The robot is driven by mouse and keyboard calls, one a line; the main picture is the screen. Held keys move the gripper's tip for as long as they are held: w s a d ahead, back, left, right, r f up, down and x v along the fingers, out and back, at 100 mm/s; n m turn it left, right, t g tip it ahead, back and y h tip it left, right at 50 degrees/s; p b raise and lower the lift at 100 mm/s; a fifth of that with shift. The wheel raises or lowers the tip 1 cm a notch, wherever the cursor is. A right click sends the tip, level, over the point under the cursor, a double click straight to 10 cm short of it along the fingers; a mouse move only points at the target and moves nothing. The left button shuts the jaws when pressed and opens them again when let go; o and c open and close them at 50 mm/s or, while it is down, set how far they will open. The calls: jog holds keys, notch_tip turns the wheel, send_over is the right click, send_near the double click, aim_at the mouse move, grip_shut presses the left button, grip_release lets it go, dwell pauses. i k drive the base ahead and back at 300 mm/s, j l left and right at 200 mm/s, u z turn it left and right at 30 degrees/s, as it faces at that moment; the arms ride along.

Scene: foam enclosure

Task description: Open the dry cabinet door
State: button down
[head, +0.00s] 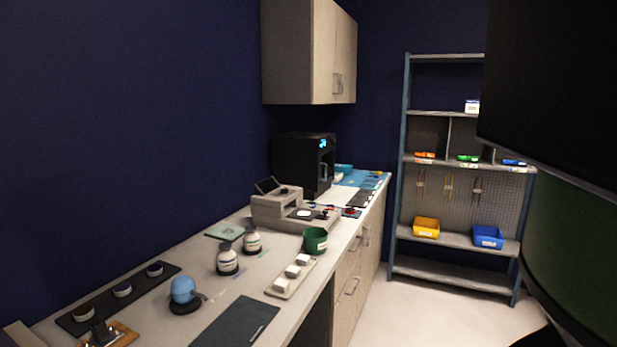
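The dry cabinet, which I take to be the black box (296,165), stands at the far end of the counter under the wall cupboard. Its front faces right, with a small lit blue display near the top and an upright handle (327,174) on the front. The door looks shut, though the front is seen at a steep angle and details are small. My gripper is not in view.
The long counter (215,299) holds a grey instrument (280,208), a green cup (315,240), bottles (228,260) and a dark mat (236,322). A shelf rack (461,268) stands at the back. The floor (415,312) right of the counter is clear. Large dark shapes block the right side.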

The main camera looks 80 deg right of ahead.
aim_at(319, 186)
jog(key=z, duration=2.15)
jog(key=i+j+z, duration=0.1)
jog(key=i+z, duration=0.2)
jog(key=i, duration=0.85)
